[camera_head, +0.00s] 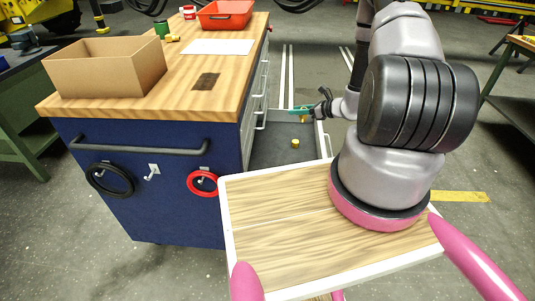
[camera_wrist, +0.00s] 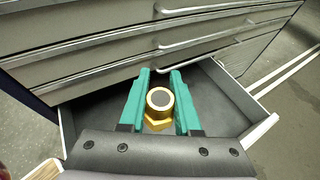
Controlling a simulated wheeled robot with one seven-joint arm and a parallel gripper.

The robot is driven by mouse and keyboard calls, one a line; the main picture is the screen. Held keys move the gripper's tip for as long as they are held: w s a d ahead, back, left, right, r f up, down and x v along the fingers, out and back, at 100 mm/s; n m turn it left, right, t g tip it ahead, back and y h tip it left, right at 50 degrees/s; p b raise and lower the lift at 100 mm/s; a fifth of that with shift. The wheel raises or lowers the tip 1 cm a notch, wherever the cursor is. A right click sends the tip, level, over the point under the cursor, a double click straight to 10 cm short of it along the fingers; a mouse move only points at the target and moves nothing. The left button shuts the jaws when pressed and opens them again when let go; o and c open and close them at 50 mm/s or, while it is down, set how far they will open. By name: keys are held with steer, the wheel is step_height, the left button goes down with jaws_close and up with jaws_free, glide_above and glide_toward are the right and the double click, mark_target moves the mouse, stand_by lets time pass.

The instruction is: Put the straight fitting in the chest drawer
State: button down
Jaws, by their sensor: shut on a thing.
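My gripper (camera_head: 303,110) has teal fingers and is over the open chest drawer (camera_head: 262,150), at the right side of the workbench. In the wrist view my gripper (camera_wrist: 160,95) is shut on a brass fitting (camera_wrist: 159,103) with a hex base and a round dark opening, seen end-on. I take it for the straight fitting; it shows as a small yellow spot below the fingers in the head view. The grey drawer floor (camera_wrist: 215,105) lies below it. Another small brass piece (camera_head: 295,143) lies in the drawer in the head view.
On the wooden benchtop are an open cardboard box (camera_head: 105,70), a red bin (camera_head: 226,15), a white sheet (camera_head: 218,47), a green can (camera_head: 162,29) and a yellow piece (camera_head: 173,38). Closed drawer fronts with handles (camera_wrist: 210,30) stand beyond my fingers.

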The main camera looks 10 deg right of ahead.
steer(key=s+f+n+g+y, duration=0.1)
steer(key=s+f, duration=0.3)
steer(key=f, duration=0.3)
steer(key=s+f+n+g+y, duration=0.15)
steer(key=s+f, duration=0.25)
steer(key=f, duration=0.4)
glide_above(262, 168)
steer(key=shift+h, duration=0.25)
step_height(262, 168, down, 7)
steer(key=shift+f, duration=2.3)
steer(key=c, duration=0.6)
jaws_free()
steer(key=shift+f, duration=0.1)
